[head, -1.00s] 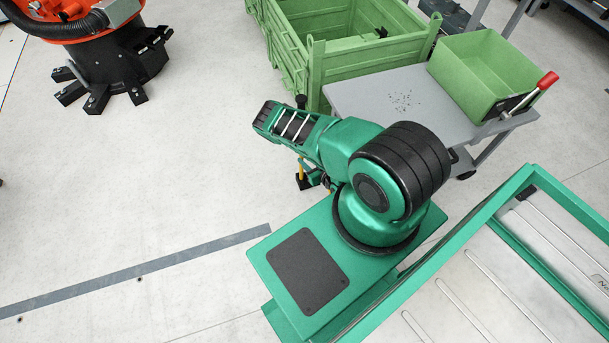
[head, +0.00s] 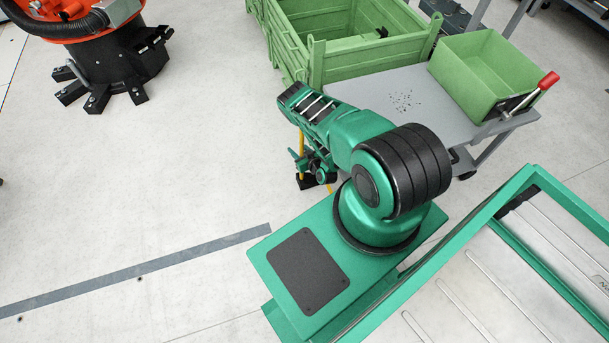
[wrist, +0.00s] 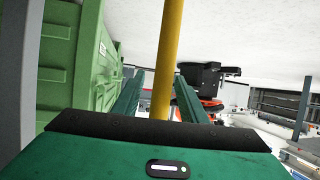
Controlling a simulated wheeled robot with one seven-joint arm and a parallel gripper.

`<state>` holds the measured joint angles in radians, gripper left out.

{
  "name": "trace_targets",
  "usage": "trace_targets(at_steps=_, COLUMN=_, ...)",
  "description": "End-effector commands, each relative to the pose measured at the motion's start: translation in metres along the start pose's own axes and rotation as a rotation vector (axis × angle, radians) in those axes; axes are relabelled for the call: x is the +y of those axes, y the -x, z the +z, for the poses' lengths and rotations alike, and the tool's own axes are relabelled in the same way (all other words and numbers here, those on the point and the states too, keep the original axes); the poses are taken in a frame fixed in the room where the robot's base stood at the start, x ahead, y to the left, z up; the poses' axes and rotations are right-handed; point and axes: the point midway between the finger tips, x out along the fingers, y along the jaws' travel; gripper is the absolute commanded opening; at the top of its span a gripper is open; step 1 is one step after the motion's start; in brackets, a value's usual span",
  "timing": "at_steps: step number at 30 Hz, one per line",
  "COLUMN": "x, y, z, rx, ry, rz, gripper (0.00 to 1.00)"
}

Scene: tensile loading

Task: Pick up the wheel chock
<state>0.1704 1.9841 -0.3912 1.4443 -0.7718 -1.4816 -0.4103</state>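The wheel chock shows in the head view as a small black block (head: 305,183) on the floor with a thin yellow upright rod (head: 301,143), partly hidden by my arm. In the wrist view a yellow rod (wrist: 167,55) runs upright between my two green fingers. My gripper (wrist: 160,78) is open, with a gap visible on each side of the rod. The head view shows my gripper (head: 312,164) low beside the rod, partly covered by the arm. The black block is not clearly visible in the wrist view.
A green crate (head: 345,65) stands close behind my arm. A grey cart (head: 375,97) carrying a green bin (head: 485,75) is to its right. An orange and black robot (head: 110,65) stands at upper left. The floor on the left is open.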

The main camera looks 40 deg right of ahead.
Motion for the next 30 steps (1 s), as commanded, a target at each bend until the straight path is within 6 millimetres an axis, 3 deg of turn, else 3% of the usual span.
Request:
trace_targets(at_steps=6, x=-0.0003, y=-0.0005, z=0.0002, rx=-0.001, ry=0.000, rz=0.000, gripper=0.39)
trace_targets(at_steps=11, x=-0.0003, y=-0.0003, z=0.0003, rx=-0.001, ry=0.000, rz=0.000, gripper=0.01)
trace_targets(at_steps=30, x=-0.0003, y=0.0001, z=0.0008, rx=-0.002, ry=-0.001, rz=0.000, gripper=0.00)
